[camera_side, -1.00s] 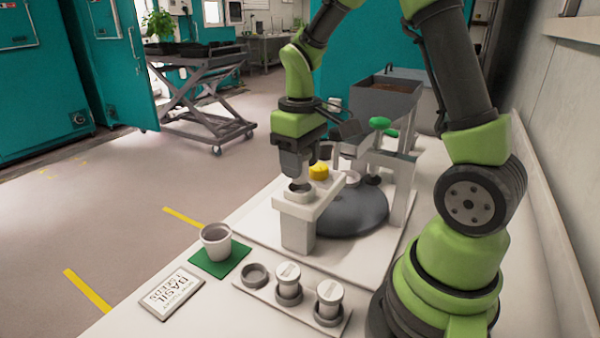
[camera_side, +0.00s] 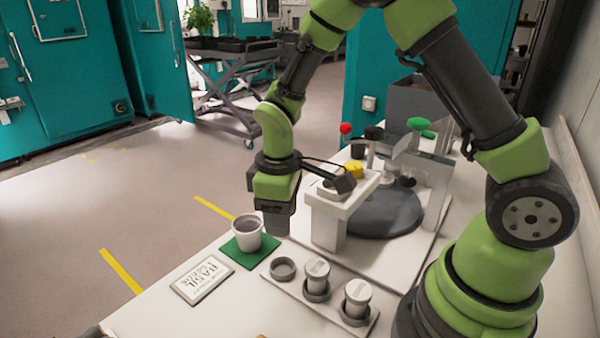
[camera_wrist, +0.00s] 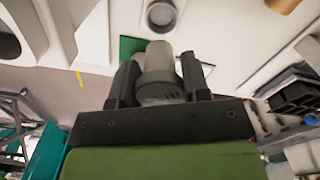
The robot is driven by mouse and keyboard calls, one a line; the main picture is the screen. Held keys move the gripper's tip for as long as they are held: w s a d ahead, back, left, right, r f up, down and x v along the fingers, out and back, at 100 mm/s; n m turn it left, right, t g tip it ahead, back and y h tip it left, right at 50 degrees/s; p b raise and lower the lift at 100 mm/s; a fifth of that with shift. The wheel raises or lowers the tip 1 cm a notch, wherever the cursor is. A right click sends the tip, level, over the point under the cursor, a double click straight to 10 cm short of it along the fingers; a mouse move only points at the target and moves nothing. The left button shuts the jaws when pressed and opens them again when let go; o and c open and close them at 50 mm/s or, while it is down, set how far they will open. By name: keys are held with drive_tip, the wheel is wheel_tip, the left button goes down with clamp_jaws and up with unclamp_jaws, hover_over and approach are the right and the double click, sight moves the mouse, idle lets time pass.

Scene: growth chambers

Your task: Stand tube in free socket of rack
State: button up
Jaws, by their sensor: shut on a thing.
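My gripper (camera_side: 278,222) hangs beside the white stand, just behind and right of the grey cup. In the wrist view my gripper (camera_wrist: 160,75) is shut on a pale grey tube (camera_wrist: 159,62). The tube is hidden or not discernible in the side view. The white rack (camera_side: 318,297) lies at the front of the bench. Its left socket (camera_side: 283,268) is empty. A white-capped tube (camera_side: 317,272) stands in the middle socket, and another (camera_side: 357,293) in the right one.
The cup (camera_side: 247,232) stands on a green mat (camera_side: 240,258) left of the rack. A basil seeds packet (camera_side: 202,279) lies at the front left. The white stand (camera_side: 330,220) and a dark grey turntable (camera_side: 382,216) are behind the rack.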

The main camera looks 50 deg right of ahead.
drive_tip(key=shift+a+f, duration=0.2)
drive_tip(key=shift+f, duration=3.2)
drive_tip(key=shift+f, duration=0.9)
drive_tip(key=o, duration=1)
drive_tip(key=shift+r, duration=0.1)
drive_tip(key=shift+r, duration=4.15)
